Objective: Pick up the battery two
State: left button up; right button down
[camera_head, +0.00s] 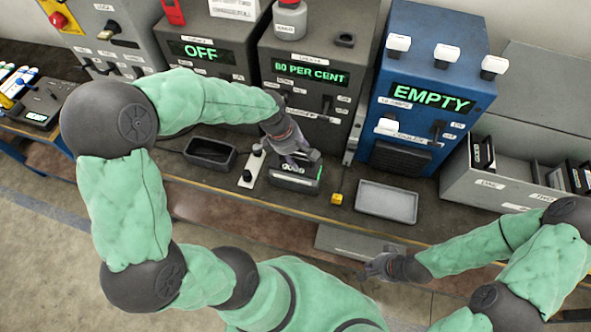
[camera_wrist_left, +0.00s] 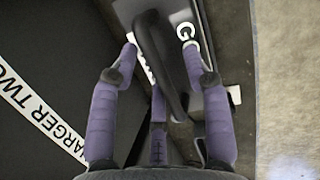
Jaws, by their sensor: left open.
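A dark block with a top handle (camera_head: 299,178) stands on the bench in front of the "80 PER CENT" machine. Its white label starts "GO", and it also shows in the left wrist view (camera_wrist_left: 215,108). I cannot read "battery two" on it. My left gripper (camera_head: 292,152) is just above the block. In the left wrist view its open fingers (camera_wrist_left: 160,60) lie on either side of the dark handle (camera_wrist_left: 160,55), and contact cannot be told. My right gripper (camera_head: 382,266) is empty below the bench's front edge; its finger opening is unclear.
The "EMPTY" blue machine (camera_head: 470,55) and a grey bin (camera_head: 505,193) with black blocks stand right. A "CHARGER TWO" label (camera_wrist_left: 40,120) shows.

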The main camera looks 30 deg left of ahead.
pick_arm(q)
jog(key=shift+f, duration=0.15)
grip_shut()
jog(key=shift+w, duration=0.15)
